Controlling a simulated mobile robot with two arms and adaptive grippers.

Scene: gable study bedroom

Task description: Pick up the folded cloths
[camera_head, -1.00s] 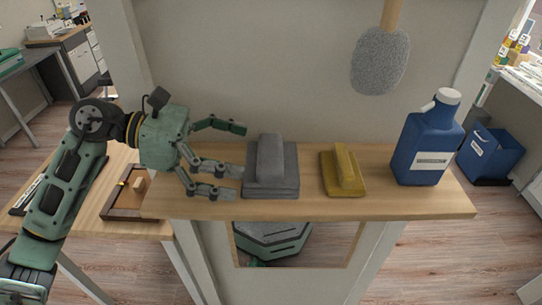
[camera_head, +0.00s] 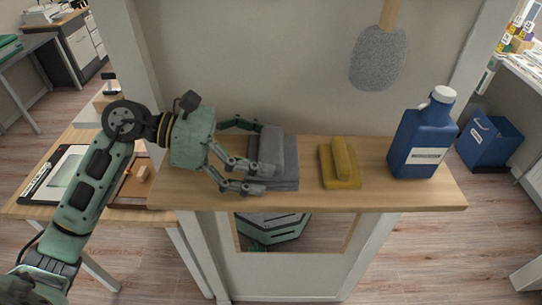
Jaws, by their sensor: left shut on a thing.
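A grey folded cloth stack (camera_head: 283,178) lies on the wooden shelf (camera_head: 400,196), with a thick upright fold along its top. A smaller yellow folded cloth (camera_head: 341,176) lies to its right, apart from it. My left gripper (camera_head: 260,152) reaches in from the left and is shut on the grey cloth's raised fold, with one finger behind and the others in front. The grey cloth still rests on the shelf. The fingers hide part of its left side. My right gripper is not in view.
A blue bottle (camera_head: 424,139) with a white cap stands at the shelf's right end. A grey fuzzy pad (camera_head: 378,58) hangs on the wall panel above. A lower table at left holds a clipboard (camera_head: 62,172) and a brown tray (camera_head: 128,198).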

